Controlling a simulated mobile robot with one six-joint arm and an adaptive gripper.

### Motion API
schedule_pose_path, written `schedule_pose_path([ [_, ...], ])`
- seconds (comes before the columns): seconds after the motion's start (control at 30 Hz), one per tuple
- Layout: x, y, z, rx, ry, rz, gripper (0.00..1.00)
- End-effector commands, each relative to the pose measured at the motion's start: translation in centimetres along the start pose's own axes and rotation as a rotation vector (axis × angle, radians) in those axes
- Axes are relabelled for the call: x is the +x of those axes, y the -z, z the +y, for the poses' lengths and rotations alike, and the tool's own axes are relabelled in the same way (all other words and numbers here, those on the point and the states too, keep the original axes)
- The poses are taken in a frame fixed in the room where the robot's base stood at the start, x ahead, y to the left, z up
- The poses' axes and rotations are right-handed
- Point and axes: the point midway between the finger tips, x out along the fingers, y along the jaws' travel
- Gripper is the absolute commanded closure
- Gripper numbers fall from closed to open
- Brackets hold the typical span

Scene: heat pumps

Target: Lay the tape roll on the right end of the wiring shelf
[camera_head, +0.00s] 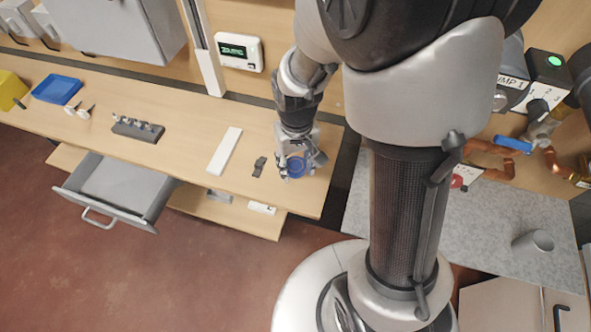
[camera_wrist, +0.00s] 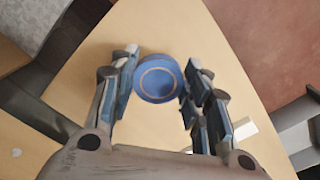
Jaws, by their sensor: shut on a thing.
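The tape roll (camera_head: 296,168) is a blue ring near the right end of the wooden bench top. In the wrist view the tape roll (camera_wrist: 158,78) sits between the fingers, its round face towards the camera. My gripper (camera_wrist: 161,66) is shut on it, one finger on each side; the gripper (camera_head: 294,160) points down in the head view. Whether the roll touches the wood is hard to tell. A lower wooden shelf (camera_head: 236,219) juts out under the bench, with a small white labelled piece (camera_head: 262,208) near its right end. Which surface is the wiring shelf is not clearly marked.
On the bench (camera_head: 190,125) lie a small dark piece (camera_head: 259,166), a white strip (camera_head: 225,151), a grey rack (camera_head: 138,129) and a blue tray (camera_head: 57,89). An open drawer (camera_head: 117,190) sticks out below. A grey counter (camera_head: 425,215) with a cup (camera_head: 538,241) stands at right.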

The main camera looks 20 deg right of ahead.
Motion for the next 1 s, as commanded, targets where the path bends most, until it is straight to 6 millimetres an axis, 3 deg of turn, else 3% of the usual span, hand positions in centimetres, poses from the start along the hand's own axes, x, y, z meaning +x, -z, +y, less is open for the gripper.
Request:
schedule_pose_path([
  [0.23, 3.8, -0.1, 0.0, 0.000, 0.000, -0.004, 0.79],
  [0.63, 4.2, -0.1, 0.0, 0.000, 0.000, -0.001, 0.79],
  [0.67, 4.3, -0.1, 0.0, 0.000, 0.000, -0.001, 0.56],
  [1.0, 4.2, -0.1, 0.0, 0.000, 0.000, -0.002, 0.37],
])
